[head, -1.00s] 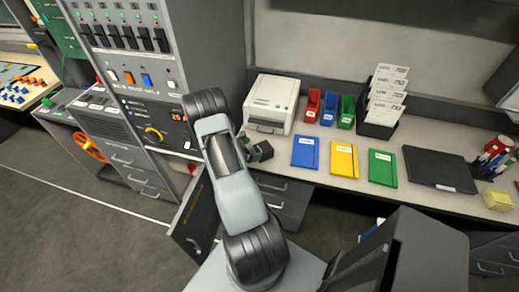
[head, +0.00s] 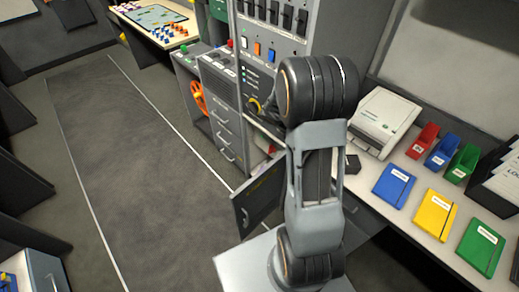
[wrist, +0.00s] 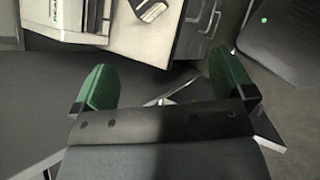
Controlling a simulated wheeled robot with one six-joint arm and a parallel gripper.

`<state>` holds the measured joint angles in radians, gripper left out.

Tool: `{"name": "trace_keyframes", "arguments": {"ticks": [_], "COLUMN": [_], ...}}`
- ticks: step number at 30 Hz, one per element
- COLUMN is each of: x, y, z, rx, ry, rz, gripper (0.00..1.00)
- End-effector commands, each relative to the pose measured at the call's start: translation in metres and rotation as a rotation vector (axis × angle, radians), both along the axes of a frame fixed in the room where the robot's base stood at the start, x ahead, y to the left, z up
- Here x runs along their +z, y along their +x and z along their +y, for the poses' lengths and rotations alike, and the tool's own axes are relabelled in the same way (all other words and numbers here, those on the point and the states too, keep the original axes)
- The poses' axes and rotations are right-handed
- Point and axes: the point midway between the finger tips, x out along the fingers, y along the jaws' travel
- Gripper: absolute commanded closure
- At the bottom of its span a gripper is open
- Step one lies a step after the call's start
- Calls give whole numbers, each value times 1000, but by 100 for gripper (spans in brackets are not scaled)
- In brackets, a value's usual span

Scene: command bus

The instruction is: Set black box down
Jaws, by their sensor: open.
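My gripper (wrist: 160,65) is open in the wrist view, with two green-padded fingers spread wide and nothing visible between them. In the head view my arm hides most of it. A small dark piece (head: 352,163) shows just right of my arm, by the white printer; I cannot tell whether it is part of my gripper or the black box. No black box can be made out for certain in either view.
The white printer (head: 385,120) stands on the desk, with red, blue and green bins (head: 442,152) beside it. Blue, yellow and green notebooks (head: 436,215) lie in front. A dark cabinet door (head: 258,204) hangs open left of my arm. The floor (head: 135,160) at left is clear.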

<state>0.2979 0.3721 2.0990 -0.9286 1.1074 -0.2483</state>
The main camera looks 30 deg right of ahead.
Motion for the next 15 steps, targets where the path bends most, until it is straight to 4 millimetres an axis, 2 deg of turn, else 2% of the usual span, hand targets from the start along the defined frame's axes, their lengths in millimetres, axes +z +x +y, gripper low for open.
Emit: {"name": "trace_keyframes", "arguments": {"ticks": [1, 6, 12, 15], "x": [21, 68, 105, 117], "y": [-2, -17, -39, -49], "z": [22, 96, 168, 193], "rx": [-35, -179, -309, -357], "ry": [32, 204, 435, 537], "rz": [-107, -439, -732, -828], "gripper": [0, 0, 0, 0]}}
